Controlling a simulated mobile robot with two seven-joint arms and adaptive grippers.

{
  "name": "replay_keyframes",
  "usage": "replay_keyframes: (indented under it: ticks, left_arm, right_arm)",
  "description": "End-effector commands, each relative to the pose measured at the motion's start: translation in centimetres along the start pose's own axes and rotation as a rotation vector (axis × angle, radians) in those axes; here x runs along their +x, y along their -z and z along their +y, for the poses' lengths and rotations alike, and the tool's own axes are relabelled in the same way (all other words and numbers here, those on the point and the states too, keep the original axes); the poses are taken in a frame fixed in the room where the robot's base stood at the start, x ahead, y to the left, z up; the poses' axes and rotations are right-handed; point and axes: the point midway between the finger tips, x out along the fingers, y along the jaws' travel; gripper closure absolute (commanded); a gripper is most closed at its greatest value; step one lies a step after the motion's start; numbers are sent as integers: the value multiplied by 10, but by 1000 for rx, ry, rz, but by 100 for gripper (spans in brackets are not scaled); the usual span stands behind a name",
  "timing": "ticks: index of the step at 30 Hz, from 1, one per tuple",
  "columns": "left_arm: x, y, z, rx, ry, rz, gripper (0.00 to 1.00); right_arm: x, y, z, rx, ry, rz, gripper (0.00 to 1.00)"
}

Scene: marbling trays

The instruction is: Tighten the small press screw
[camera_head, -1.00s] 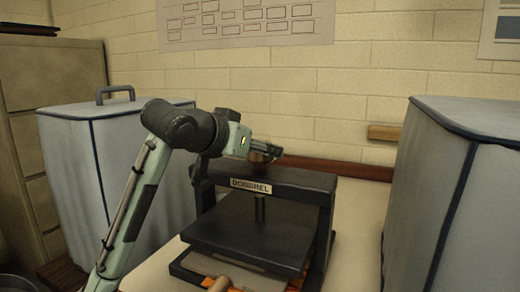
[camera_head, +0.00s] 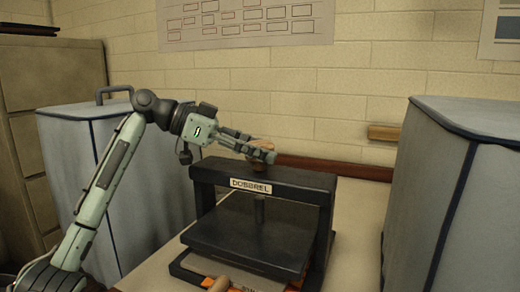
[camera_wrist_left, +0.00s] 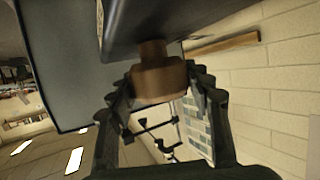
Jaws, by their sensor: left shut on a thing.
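The small press (camera_head: 315,190) is a dark frame with a "DOBBREL" label, standing on the pale table. Its screw (camera_head: 260,210) runs down from the crossbeam to a dark plate (camera_head: 245,240). A brownish knob (camera_head: 262,144) sits on top of the crossbeam and also shows in the left wrist view (camera_wrist_left: 160,82). My left gripper (camera_head: 258,152) reaches in from the left above the crossbeam, shut on the knob, with a finger on each side of it in the left wrist view (camera_wrist_left: 160,95). My right gripper is not in view.
A grey-blue covered box (camera_head: 445,200) stands close on the right and another (camera_head: 75,150) on the left. A brick wall (camera_head: 370,60) is behind. Bare table (camera_head: 355,240) shows right of the press.

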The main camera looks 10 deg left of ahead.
Motion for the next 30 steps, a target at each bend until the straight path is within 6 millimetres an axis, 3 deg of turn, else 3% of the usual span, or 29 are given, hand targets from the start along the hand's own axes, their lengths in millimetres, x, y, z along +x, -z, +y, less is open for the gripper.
replay_keyframes:
  ticks: [15, 30]
  left_arm:
    - [0, 2, 0, 174, -418, 1, 79]
    - [0, 0, 0, 250, -598, 0, 79]
  right_arm:
    - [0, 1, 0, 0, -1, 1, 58]
    - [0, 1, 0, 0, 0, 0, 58]
